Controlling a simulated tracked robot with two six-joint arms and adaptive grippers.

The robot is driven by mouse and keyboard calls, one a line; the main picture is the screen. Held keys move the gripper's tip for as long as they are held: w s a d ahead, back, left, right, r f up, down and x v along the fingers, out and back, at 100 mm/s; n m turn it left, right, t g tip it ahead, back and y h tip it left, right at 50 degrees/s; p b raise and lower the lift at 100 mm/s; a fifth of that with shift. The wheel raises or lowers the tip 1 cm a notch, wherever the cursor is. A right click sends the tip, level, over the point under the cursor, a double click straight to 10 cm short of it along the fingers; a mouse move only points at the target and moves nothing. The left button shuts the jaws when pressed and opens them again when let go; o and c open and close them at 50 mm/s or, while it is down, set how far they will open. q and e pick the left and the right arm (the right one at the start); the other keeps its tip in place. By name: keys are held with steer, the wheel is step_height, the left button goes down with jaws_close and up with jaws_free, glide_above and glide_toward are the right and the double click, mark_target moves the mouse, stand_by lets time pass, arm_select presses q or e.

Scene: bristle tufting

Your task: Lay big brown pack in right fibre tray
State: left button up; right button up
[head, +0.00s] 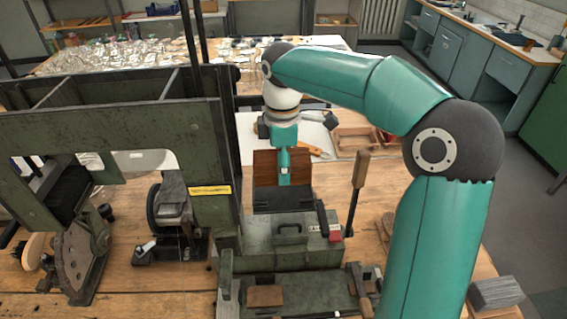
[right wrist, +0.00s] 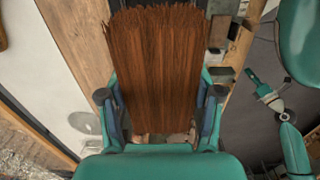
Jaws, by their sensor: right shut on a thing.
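The big brown pack (head: 265,165) is a bundle of straight brown fibres. In the head view it shows beyond the dark machine bed, partly behind my right gripper (head: 284,167). In the right wrist view the pack (right wrist: 155,65) fills the space between the two fingers of my right gripper (right wrist: 160,96), which is shut on it from both sides. A wooden tray with partitions (head: 358,141) lies on the bench to the right of the pack. I cannot tell whether this is the right fibre tray. My left gripper is not in view.
The green tufting machine (head: 205,145) fills the left and middle, with its tool box (head: 292,247) in front and an upright wooden-handled lever (head: 358,190) at right. A far table (head: 110,62) holds many clear packets. Some bare bench (head: 140,195) shows at left.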

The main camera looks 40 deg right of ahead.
steer(key=o, duration=1.4)
steer(key=shift+c, duration=0.2)
steer(key=shift+r, duration=0.15)
steer(key=shift+r+p, duration=3.55)
steer(key=shift+r, duration=0.35)
steer(key=shift+f, duration=0.1)
